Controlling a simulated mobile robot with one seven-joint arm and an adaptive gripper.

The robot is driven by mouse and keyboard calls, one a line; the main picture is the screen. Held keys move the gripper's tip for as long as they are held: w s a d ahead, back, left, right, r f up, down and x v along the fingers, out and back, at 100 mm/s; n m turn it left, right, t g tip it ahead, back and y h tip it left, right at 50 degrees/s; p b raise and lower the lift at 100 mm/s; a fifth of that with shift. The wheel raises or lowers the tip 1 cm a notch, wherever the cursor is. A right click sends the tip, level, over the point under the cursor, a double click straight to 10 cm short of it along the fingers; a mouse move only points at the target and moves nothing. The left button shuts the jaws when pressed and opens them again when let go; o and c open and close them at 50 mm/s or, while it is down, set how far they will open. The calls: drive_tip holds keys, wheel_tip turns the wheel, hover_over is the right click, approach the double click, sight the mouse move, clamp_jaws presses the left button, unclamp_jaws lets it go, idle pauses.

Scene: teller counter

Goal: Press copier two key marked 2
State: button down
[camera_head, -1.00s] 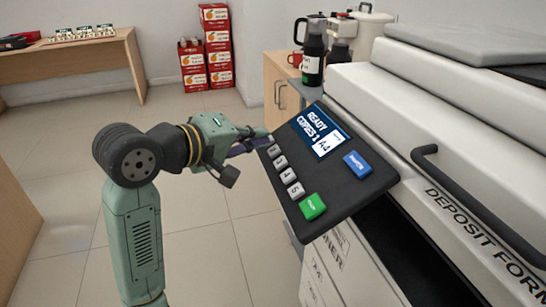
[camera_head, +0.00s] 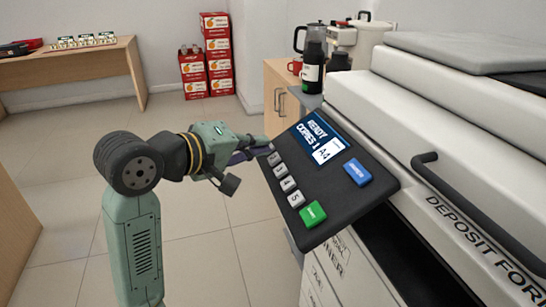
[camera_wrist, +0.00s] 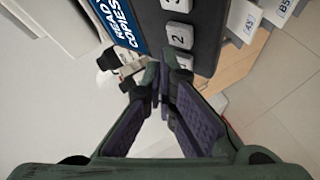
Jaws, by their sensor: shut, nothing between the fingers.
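The copier's dark, tilted control panel (camera_head: 335,190) carries a column of grey number keys. In the wrist view the key marked 2 (camera_wrist: 178,38) is clear, just beyond my fingertips. A key next to it is mostly hidden by the fingers. In the head view the key that seems to be 2 (camera_head: 275,158) is the uppermost visible one, too small to read surely. My gripper (camera_head: 262,141) is at the panel's upper left edge, shut and empty; its fingertips also show in the wrist view (camera_wrist: 160,75). I cannot tell whether they touch the panel. The screen (camera_head: 322,138) reads READY, COPIES 1, A4.
A green key (camera_head: 313,214) and a blue key (camera_head: 357,172) are on the same panel. The copier body (camera_head: 445,125) with a dark handle (camera_head: 432,170) fills the right. A coffee pot (camera_head: 311,60) stands behind. Open floor lies left of the panel.

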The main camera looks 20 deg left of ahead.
drive_tip(key=shift+f+b, duration=0.2)
drive_tip(key=shift+b, duration=0.15)
drive_tip(key=shift+w+d+f+b, duration=0.15)
drive_tip(key=shift+f+b, duration=0.1)
drive_tip(key=shift+b, duration=0.3)
drive_tip(key=shift+w+d+f+b, duration=0.1)
drive_tip(key=shift+d+f+b, duration=0.2)
drive_tip(key=shift+b, duration=0.4)
idle(0.8)
drive_tip(key=shift+a+r, duration=0.1)
idle(0.3)
drive_tip(key=shift+s+a+r, duration=0.25)
drive_tip(key=shift+a+r, duration=0.1)
drive_tip(key=shift+r, duration=0.3)
drive_tip(key=r, duration=0.1)
drive_tip(key=s+a+r+p, duration=0.1)
drive_tip(key=a+r, duration=0.1)
drive_tip(key=r, duration=0.1)
drive_tip(key=shift+s+a+r+p, duration=0.1)
drive_tip(key=shift+s+p, duration=0.15)
drive_tip(key=shift+p, duration=0.05)
idle(0.5)
